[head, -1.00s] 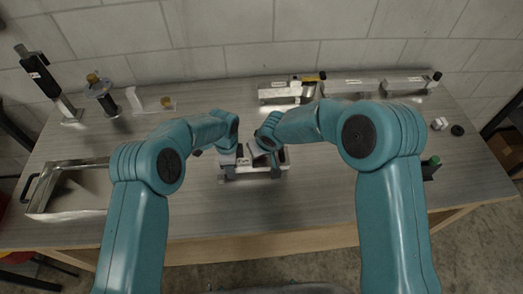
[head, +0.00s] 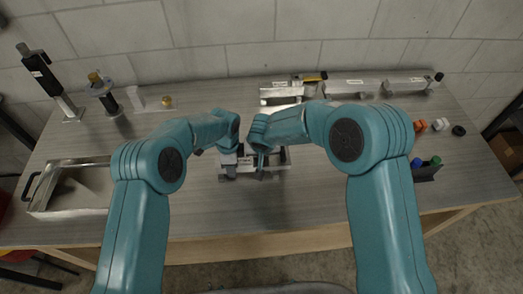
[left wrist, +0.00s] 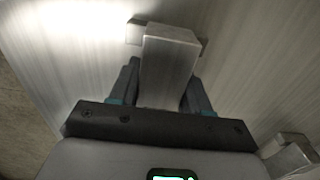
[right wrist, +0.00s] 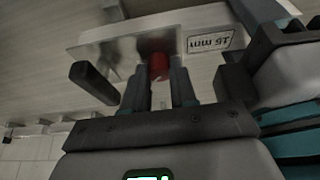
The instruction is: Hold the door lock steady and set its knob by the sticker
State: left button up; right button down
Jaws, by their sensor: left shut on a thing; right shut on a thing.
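The door lock (head: 279,158) is a bright metal block on the table in front of me, partly hidden by my grippers. My left gripper (head: 229,171) is shut on its left end; the left wrist view shows a square metal part of the lock (left wrist: 168,65) between the fingers. A white sticker marked in mm (right wrist: 210,42) is on the lock's face in the right wrist view; its number is hard to read upside down. My right gripper (head: 262,172) is shut on the red knob (right wrist: 158,66), beside the sticker. The fingers hide part of the knob.
A metal tray (head: 62,212) stands at the left. Metal housings (head: 350,86) line the back right. Coloured knobs (head: 420,125) lie at the right. The table around the lock is clear.

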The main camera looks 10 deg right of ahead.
jog(key=c, duration=0.9)
grip_release()
jog(key=v, duration=1.2)
pick_arm(q)
jog(key=o, duration=1.4)
